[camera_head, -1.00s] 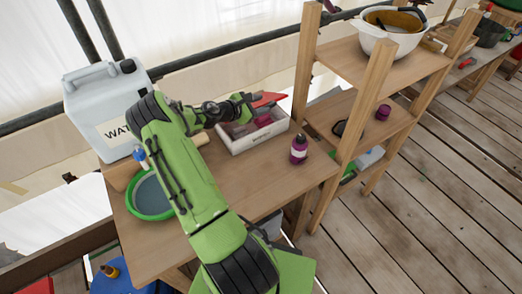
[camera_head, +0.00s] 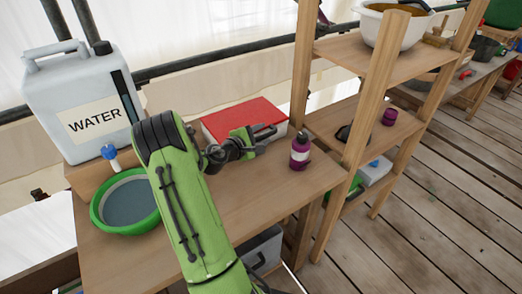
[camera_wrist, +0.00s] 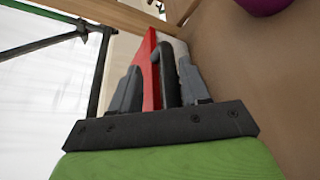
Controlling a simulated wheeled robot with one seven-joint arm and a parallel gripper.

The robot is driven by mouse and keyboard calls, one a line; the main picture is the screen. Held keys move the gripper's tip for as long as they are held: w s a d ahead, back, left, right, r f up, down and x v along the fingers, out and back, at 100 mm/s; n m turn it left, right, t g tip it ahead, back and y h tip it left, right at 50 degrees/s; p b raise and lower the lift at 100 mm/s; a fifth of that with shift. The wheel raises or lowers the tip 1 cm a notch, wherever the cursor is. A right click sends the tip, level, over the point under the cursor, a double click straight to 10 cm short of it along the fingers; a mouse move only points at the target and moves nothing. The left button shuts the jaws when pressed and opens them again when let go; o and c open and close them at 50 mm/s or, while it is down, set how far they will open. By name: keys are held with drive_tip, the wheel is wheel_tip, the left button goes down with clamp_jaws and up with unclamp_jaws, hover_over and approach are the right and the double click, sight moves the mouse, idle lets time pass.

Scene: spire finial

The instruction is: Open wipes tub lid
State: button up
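The wipes tub is a white box (camera_head: 283,130) on the wooden bench, with a flat red lid (camera_head: 238,116) lying over its top. My gripper (camera_head: 268,134) is at the near right edge of the tub, low beside the lid. In the wrist view, the red lid (camera_wrist: 149,62) shows edge-on between my two grey fingers, which stand apart. A dark curved bar, perhaps a handle, stands between the fingers beside the lid; I cannot tell whether they touch it. The inside of the tub is hidden.
A green basin (camera_head: 125,200) and a white water jug (camera_head: 83,102) are on the left. A wooden shelf (camera_head: 375,60) rises at the right. The bench front is clear.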

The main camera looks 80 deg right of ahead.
drive_tip(key=shift+f+m+b, duration=0.3)
drive_tip(key=shift+f+b, duration=0.4)
drive_tip(key=shift+b, duration=0.05)
drive_tip(key=shift+a+r, duration=0.1)
drive_tip(key=shift+r, duration=0.05)
